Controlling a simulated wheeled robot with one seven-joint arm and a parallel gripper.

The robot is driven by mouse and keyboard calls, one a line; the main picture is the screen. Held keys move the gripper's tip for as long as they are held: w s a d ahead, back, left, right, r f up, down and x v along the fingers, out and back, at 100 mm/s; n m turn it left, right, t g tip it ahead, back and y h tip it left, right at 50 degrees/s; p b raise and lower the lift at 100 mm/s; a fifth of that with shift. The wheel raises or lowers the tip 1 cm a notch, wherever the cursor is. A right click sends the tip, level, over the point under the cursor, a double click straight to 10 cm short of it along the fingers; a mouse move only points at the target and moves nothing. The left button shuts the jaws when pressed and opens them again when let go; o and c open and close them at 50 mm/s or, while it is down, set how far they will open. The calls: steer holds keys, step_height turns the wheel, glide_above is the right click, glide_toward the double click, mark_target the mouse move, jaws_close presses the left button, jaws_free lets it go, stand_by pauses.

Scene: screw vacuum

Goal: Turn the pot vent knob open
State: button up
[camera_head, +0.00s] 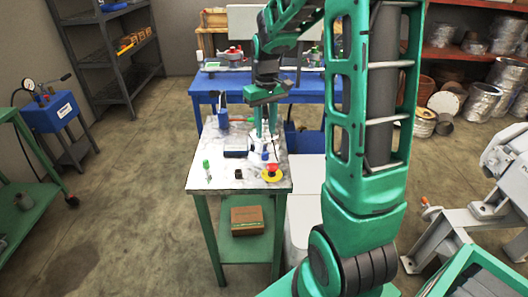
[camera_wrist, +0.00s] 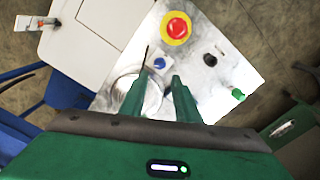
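A small blue knob (camera_wrist: 160,63) shows in the wrist view, beside a round silver pot-like shape (camera_wrist: 128,84) that is partly hidden by my left finger. The blue knob also shows in the head view (camera_head: 265,156), low at the front of a pale body on the small marble-topped table (camera_head: 222,184). My gripper (camera_wrist: 162,78) points down over the table with its two green fingers apart and nothing between them. The blue knob lies just beyond the fingertips, apart from them as far as I can tell. In the head view my gripper (camera_head: 265,132) hangs above the pale body.
A red and yellow emergency button (camera_head: 271,173) stands close to the knob. A green-topped piece (camera_head: 207,170), a small dark piece (camera_head: 238,174) and a dark box (camera_head: 236,153) are on the same table. A blue workbench (camera_head: 205,86) stands behind.

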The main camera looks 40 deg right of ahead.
mark_target(265, 154)
step_height(265, 154, down, 10)
steer(key=shift+f, duration=0.1)
stand_by(0.4)
